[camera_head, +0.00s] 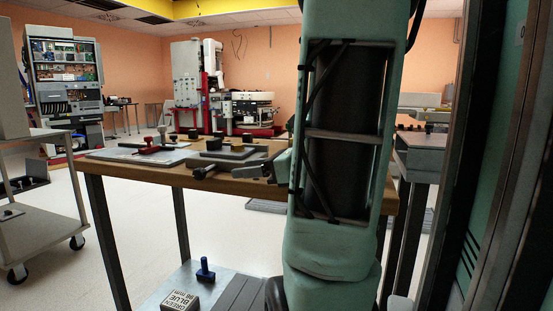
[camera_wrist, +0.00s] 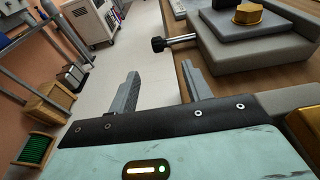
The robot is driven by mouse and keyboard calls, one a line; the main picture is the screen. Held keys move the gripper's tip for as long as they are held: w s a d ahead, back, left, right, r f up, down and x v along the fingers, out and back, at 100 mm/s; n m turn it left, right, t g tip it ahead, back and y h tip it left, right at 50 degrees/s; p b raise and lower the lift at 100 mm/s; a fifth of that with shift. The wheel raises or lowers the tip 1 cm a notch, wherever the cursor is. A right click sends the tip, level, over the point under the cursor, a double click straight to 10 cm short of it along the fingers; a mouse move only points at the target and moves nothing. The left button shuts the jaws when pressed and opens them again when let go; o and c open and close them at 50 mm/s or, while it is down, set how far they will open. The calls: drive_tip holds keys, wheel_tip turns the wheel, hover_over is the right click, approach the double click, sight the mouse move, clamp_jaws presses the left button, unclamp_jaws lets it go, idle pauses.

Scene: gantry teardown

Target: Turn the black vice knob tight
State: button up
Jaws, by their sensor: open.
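The black vice knob (camera_wrist: 158,44) sits on the end of a metal rod that comes out of the grey vice (camera_wrist: 228,52) in the wrist view. In the head view the black knob (camera_head: 199,173) shows at the table's front edge, beside the grey vice (camera_head: 232,160). My gripper (camera_wrist: 160,69) is open, with nothing between its two grey fingers. The knob is beyond the fingertips and apart from them. In the head view my gripper (camera_head: 262,169) is at the table edge, right of the knob, partly hidden by my arm.
The wooden table (camera_head: 130,168) also holds a red-handled fixture (camera_head: 150,148) on a pale plate. A brass piece (camera_wrist: 248,14) sits on top of the vice. Below stands a blue knob (camera_head: 205,272) on a lower shelf. A grey cart (camera_head: 40,195) is at left; the floor between is clear.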

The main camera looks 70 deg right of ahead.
drive_tip(key=v, duration=0.6)
drive_tip(key=shift+s+p, duration=0.25)
drive_tip(key=shift+p, duration=0.2)
